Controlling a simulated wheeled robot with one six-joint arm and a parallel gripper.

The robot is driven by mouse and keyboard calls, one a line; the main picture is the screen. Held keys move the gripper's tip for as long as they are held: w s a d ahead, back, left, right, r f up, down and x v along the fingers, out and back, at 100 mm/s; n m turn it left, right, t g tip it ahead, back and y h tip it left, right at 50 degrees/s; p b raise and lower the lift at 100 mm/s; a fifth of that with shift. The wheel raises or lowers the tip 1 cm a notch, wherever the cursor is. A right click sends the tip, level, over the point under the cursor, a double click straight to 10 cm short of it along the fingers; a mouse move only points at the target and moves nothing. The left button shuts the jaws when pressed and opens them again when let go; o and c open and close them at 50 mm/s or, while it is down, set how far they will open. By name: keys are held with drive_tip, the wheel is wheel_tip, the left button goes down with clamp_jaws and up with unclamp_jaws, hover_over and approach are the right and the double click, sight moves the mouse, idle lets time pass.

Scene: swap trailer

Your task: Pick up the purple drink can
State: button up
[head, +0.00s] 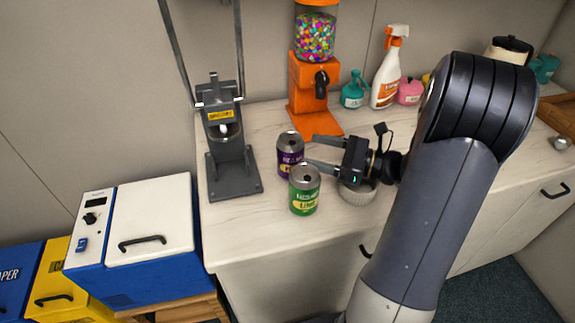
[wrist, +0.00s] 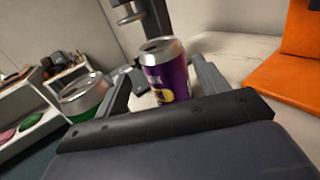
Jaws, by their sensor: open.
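The purple drink can (head: 290,152) stands upright on the white counter, behind and slightly left of a green can (head: 304,192). My gripper (head: 322,152) is open, with its fingers pointing left toward the purple can. In the wrist view the purple can (wrist: 168,75) shows between the two fingers of my gripper (wrist: 165,85), and its lower part is hidden by the gripper body. I cannot tell whether a finger touches it. The green can (wrist: 82,97) shows outside the left finger in that view.
A grey press (head: 228,140) stands left of the cans. An orange candy dispenser (head: 308,90) stands behind them, its base (wrist: 290,75) at right in the wrist view. A small bowl (head: 357,193) sits below my gripper.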

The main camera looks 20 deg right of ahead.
sight(299, 146)
drive_tip(key=x, duration=0.5)
drive_tip(key=shift+w+d, duration=0.1)
drive_tip(key=c, duration=1)
drive_tip(key=shift+o, duration=0.2)
